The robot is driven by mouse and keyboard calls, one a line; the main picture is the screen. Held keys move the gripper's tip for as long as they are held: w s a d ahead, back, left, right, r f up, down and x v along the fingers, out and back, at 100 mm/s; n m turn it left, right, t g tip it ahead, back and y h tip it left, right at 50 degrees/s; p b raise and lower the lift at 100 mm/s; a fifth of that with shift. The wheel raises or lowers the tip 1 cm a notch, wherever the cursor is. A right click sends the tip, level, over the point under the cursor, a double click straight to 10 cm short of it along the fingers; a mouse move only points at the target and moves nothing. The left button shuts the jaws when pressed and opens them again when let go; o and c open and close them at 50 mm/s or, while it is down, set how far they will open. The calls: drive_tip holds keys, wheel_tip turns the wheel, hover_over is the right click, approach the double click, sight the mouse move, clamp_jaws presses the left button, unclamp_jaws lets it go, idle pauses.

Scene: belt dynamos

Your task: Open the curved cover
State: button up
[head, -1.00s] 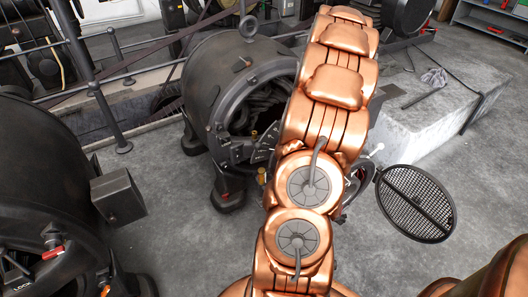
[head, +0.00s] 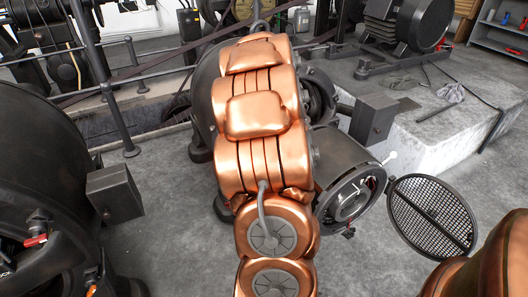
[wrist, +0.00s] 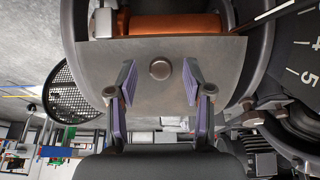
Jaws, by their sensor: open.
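A smooth grey metal plate with a round knob fills the upper middle of the wrist view; it looks like the curved cover (wrist: 205,58). It lies across an opening, with a copper-coloured cylinder showing past its upper edge. My gripper (wrist: 160,82) is open, its two purple-padded fingers on either side of the knob (wrist: 160,68). I cannot tell whether they touch the plate. In the head view, my copper arm hides the gripper and much of the middle dynamo (head: 205,90). A grey cylindrical housing (head: 335,148) with an open round end shows right of the arm.
A round mesh grille (head: 432,215) stands out right of the housing, and also shows in the wrist view (wrist: 66,95). A second dynamo (head: 45,150) stands at the left. A concrete plinth (head: 440,130) lies behind at the right. Grey floor is free in front.

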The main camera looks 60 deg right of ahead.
drive_tip(key=p+v, duration=0.1)
drive_tip(key=v, duration=0.7)
drive_tip(key=w+a+r+n+p, duration=0.2)
drive_tip(key=w+a+n, duration=0.1)
drive_tip(key=a, duration=0.5)
drive_tip(key=shift+w+n+t+y, duration=0.4)
drive_tip(key=shift+w, duration=0.2)
drive_tip(key=shift+r, duration=0.15)
